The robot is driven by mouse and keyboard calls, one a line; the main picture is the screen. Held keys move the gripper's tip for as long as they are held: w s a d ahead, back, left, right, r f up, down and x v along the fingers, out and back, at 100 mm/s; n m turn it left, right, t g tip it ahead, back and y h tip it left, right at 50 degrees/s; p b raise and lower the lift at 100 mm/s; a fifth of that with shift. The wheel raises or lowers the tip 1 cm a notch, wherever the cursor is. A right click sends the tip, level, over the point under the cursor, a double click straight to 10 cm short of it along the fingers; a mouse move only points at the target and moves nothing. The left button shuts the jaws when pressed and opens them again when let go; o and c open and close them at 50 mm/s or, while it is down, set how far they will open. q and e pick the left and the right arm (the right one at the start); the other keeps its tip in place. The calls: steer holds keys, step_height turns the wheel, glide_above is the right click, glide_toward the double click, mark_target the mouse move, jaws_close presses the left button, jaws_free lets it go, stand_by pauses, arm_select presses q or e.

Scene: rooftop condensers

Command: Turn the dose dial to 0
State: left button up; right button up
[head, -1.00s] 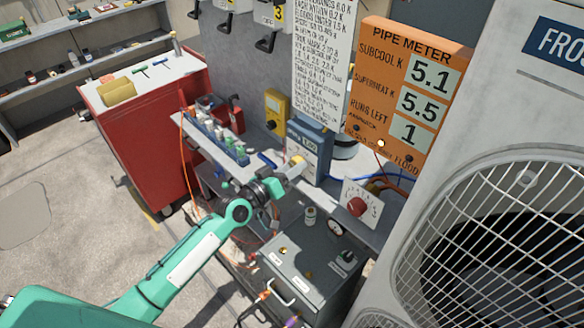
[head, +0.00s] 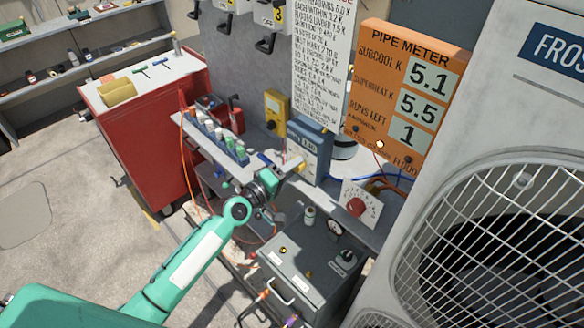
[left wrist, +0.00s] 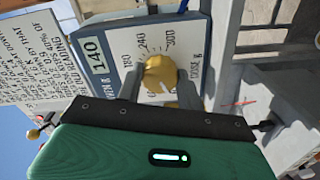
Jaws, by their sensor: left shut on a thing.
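The dose dial (left wrist: 160,72) is a yellow knob on the white face of a blue box. Its printed scale and the word DOSE are around it. A small display (left wrist: 89,53) on the box reads 140. My left gripper (left wrist: 160,82) is shut on the dial, with one finger on each side. In the head view my left gripper (head: 291,167) is at the front of the blue box (head: 312,140), and it largely hides the dial. Where the dial points is hard to tell. My right gripper is not in view.
A rack of bottles (head: 226,143) stands left of the blue box. A white panel with a red knob (head: 356,207) is to the right. A grey box (head: 310,275) stands below. The orange pipe meter (head: 410,85) and a large fan unit (head: 500,230) are at the right.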

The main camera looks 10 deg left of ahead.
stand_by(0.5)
arm_select(q)
steer(key=o, duration=1)
steer(key=b+v, duration=0.4)
steer(key=v, duration=0.9)
steer(key=shift+s+a, duration=0.25)
steer(key=shift+s, duration=0.1)
